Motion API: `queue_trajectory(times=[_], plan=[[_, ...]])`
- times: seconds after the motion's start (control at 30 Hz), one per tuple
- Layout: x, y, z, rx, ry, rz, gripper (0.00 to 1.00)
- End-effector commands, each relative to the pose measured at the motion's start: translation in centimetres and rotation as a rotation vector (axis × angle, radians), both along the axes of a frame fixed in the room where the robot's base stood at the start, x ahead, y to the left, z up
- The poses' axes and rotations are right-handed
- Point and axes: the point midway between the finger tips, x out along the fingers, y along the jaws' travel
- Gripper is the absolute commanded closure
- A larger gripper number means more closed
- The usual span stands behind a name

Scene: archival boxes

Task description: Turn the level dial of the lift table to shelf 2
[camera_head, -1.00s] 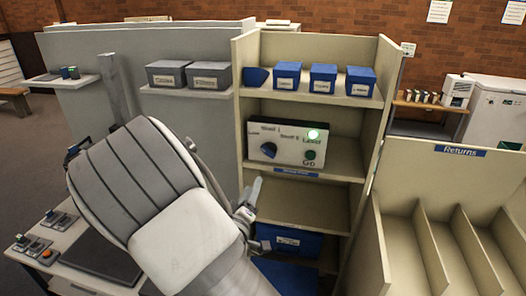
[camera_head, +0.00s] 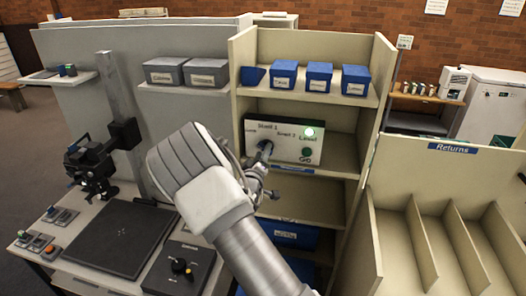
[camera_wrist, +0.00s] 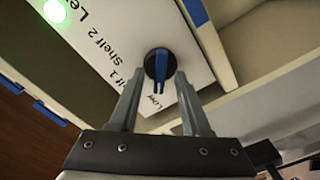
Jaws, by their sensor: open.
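The level dial (camera_wrist: 158,62) is a round black knob with a blue grip bar, on a white control panel (camera_head: 288,147) in the beige shelf unit. The panel reads "Low", "Shelf 1", "Shelf 2" and "Level". In the wrist view the blue bar lies near the "Low" label; its exact setting is hard to tell. My gripper (camera_wrist: 157,85) is open, its fingers on either side of the blue bar, with no clear contact. In the head view my gripper (camera_head: 266,168) is at the dial and partly hides it. A green lamp (camera_head: 309,133) glows above "Level".
A green GO button (camera_head: 307,152) is on the panel's right. Blue boxes (camera_head: 318,77) stand on the shelf above, grey boxes (camera_head: 208,72) to the left. The Returns rack (camera_head: 455,149) is at right. A desk with a black mat (camera_head: 120,236) is at left.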

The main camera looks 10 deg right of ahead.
Motion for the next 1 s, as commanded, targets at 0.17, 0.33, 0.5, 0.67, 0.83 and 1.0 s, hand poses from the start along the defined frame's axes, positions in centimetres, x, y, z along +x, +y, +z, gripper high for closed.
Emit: queue_trajectory(times=[0.17,0.33,0.5,0.67,0.83,1.0], plan=[[0.45,-0.24,-0.04,-0.001,0.001,-0.001,0.53],[0.44,-0.22,-0.05,0.0,0.001,-0.001,0.53],[0.43,-0.2,-0.03,0.0,0.001,-0.001,0.8],[0.42,-0.2,-0.02,0.0,0.0,0.0,1.0],[0.41,-0.19,-0.03,0.0,0.0,0.0,1.0],[0.42,-0.19,-0.11,0.008,-0.003,0.0,1.0]])
